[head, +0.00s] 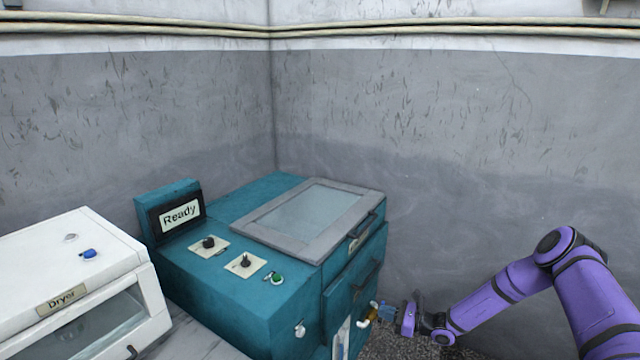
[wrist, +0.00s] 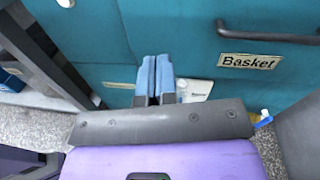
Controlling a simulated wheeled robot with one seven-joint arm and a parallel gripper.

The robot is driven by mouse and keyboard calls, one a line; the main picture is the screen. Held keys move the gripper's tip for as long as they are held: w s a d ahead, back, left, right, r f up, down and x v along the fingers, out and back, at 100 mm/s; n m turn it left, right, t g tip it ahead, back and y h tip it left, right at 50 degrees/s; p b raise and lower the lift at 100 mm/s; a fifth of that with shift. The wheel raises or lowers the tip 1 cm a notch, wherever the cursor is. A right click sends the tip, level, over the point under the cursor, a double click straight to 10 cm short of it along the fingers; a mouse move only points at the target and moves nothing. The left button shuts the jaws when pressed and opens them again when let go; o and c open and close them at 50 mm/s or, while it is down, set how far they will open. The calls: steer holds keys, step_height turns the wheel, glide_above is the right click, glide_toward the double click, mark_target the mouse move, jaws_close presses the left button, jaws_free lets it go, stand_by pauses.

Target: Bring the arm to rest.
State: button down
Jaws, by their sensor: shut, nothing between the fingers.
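My purple arm (head: 515,285) reaches in from the right of the head view, bent at a high elbow. My gripper (head: 385,311) is low beside the front right side of a teal machine (head: 225,300). In the wrist view, the two blue fingers of my gripper (wrist: 153,78) are together with nothing between them. They point towards the machine's teal front (wrist: 170,35). I cannot tell whether they touch it.
A yellow fitting (head: 370,315) sits near my gripper. A white dryer (head: 75,280) stands left. Grey walls close the back.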

steer(key=s+r+n+g+h, duration=0.3)
steer(key=s+r+n, duration=0.15)
steer(key=r, duration=0.85)
steer(key=s+r+n+g+h, duration=0.2)
steer(key=s+r+n+g, duration=0.3)
steer(key=r, duration=0.8)
steer(key=s+r+n+g+h, duration=0.1)
steer(key=s+r+n+h, duration=0.35)
steer(key=r, duration=0.75)
steer(key=s+d+r+n+t+h, duration=0.25)
steer(key=s+r+n, duration=0.25)
steer(key=s+r, duration=0.75)
steer(key=s+d+r+n+t+h, duration=0.1)
steer(key=s+d+r+t+h, duration=0.1)
steer(key=s, duration=0.6)
steer(key=s+d+r+n+t+h, duration=0.1)
steer(key=s+d+r+t, duration=0.1)
steer(key=s, duration=0.6)
steer(key=shift+d+r+n+h, duration=0.4)
steer(key=shift+d+r, duration=0.35)
steer(key=shift+r, duration=0.35)
steer(key=shift+s, duration=0.1)
